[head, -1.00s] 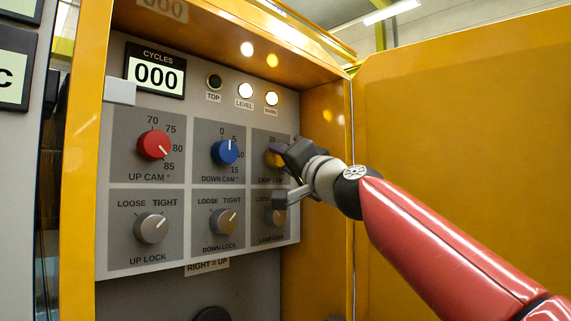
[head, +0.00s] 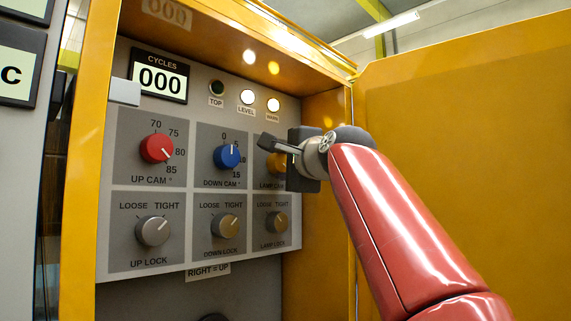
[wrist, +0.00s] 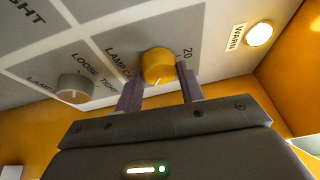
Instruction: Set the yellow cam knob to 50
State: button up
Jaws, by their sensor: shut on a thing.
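The yellow lamp cam knob (head: 277,161) is at the right of the panel's upper row, partly covered by my gripper (head: 283,152) in the head view. In the wrist view the knob (wrist: 158,66) sits between the two fingers of my gripper (wrist: 158,76), which is shut on it.
The lamp lock knob (head: 277,222) is just below. The blue down cam knob (head: 227,156) and red up cam knob (head: 157,148) are to the left. The lit WARN lamp (head: 273,105) is above. The open yellow door (head: 460,130) stands on the right.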

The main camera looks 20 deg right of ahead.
jog(key=shift+a+m, duration=0.15)
jog(key=shift+m, duration=0.35)
jog(key=shift+m+g+p, duration=0.4)
jog(key=shift+m+p, duration=0.15)
jog(key=shift+m, duration=0.05)
dwell(0.3)
jog(key=o, duration=1)
jog(key=shift+c, duration=0.2)
jog(key=shift+s, duration=0.1)
jog(key=s+b, duration=0.5)
jog(key=s, duration=0.2)
jog(key=shift+s, duration=0.3)
jog(key=shift+r, duration=0.1)
